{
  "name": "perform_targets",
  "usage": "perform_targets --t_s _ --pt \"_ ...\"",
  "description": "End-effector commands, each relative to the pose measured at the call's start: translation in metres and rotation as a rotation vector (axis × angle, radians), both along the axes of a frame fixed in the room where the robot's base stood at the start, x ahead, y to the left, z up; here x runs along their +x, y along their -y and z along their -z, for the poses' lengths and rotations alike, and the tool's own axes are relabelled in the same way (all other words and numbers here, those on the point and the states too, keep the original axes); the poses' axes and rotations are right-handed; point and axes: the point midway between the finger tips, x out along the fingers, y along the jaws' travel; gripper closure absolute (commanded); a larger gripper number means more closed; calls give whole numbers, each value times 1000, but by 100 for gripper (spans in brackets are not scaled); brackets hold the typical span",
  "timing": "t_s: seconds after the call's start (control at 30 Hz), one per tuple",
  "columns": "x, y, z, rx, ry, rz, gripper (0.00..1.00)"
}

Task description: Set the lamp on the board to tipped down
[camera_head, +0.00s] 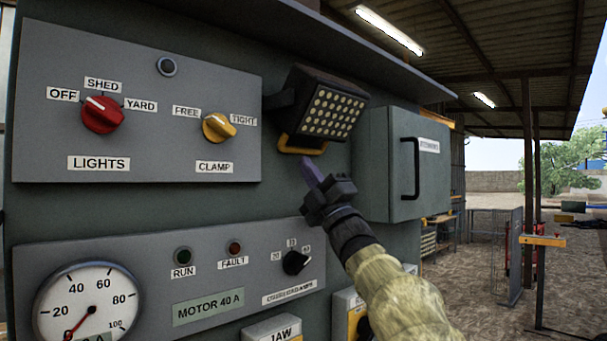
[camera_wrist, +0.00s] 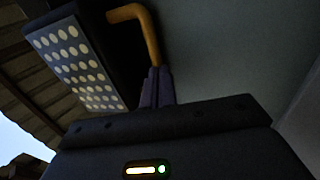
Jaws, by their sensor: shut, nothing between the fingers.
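The lamp (camera_head: 333,112) is a dark box with rows of pale LEDs, fixed on the board (camera_head: 200,212) at upper middle. Its LED face points toward the right and somewhat downward. A yellow handle (camera_head: 298,149) hangs at its lower edge. In the wrist view the lamp (camera_wrist: 82,62) is at upper left and its yellow handle (camera_wrist: 150,35) at the top middle. My gripper (camera_head: 306,163) is shut and empty, its fingertips just below the handle. In the wrist view the fingertips (camera_wrist: 157,72) meet the handle's lower end in the picture; I cannot tell whether they touch.
A grey cabinet (camera_head: 378,150) with a black handle stands right of my gripper. The lights knob (camera_head: 103,115) and yellow clamp knob (camera_head: 218,127) are on the panel to the left. Below are a gauge (camera_head: 88,305) and a black dial (camera_head: 296,262). A roof edge overhangs above.

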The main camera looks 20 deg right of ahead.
Motion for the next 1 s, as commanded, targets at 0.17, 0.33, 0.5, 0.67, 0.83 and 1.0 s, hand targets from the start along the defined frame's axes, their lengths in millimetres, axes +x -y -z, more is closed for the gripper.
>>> perform_targets --t_s 0.17,0.33,0.5,0.67,0.83,1.0 --pt "-8 5 19 -1 1 2 100" --pt "-23 10 39 -1 -1 -1 100" --pt "-42 17 64 0 -1 -7 100" --pt "-59 24 84 0 -1 -10 100" --pt "-68 28 93 0 0 -11 100" --pt "-69 28 92 0 0 -11 100"
